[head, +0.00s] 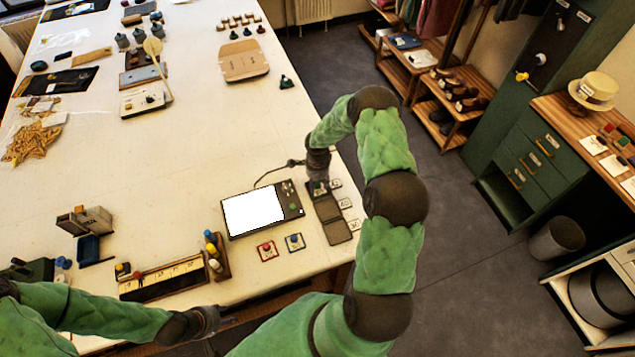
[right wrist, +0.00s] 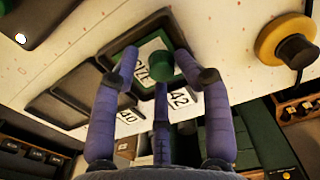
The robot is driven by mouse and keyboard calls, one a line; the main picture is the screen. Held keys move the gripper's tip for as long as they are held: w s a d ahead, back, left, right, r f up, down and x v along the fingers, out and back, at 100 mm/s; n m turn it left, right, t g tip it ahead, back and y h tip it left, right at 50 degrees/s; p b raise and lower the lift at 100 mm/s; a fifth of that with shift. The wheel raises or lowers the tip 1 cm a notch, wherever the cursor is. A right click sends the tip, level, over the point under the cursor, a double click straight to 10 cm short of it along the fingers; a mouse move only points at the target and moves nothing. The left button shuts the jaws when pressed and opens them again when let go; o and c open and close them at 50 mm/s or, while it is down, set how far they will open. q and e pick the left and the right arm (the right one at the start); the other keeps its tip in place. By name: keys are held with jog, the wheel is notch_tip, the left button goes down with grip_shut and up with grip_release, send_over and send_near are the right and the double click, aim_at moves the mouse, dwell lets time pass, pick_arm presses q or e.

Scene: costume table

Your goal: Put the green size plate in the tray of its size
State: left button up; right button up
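The green size plate (right wrist: 150,58) with its green knob (right wrist: 187,67) appears to lie in the tray (right wrist: 118,56) beside the 42 label (right wrist: 178,97). The plate's print is partly hidden by my fingers. My right gripper (right wrist: 165,68) is over the plate with its fingers spread, a gap showing between the left finger and the knob. In the head view this gripper (head: 318,178) is at the far end of the tray row. A tray (head: 338,232) at the near end looks empty. My left gripper (head: 222,320) is low at the table's front edge, its fingers unclear.
A red plate (head: 266,251) and a blue plate (head: 294,242) lie on the table left of the trays. A device with a white screen (head: 253,212) is behind them. A wooden rack (head: 217,255) and a long box (head: 162,279) stand further left.

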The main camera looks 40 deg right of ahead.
jog(key=shift+w+r, duration=0.15)
jog(key=shift+w, duration=0.05)
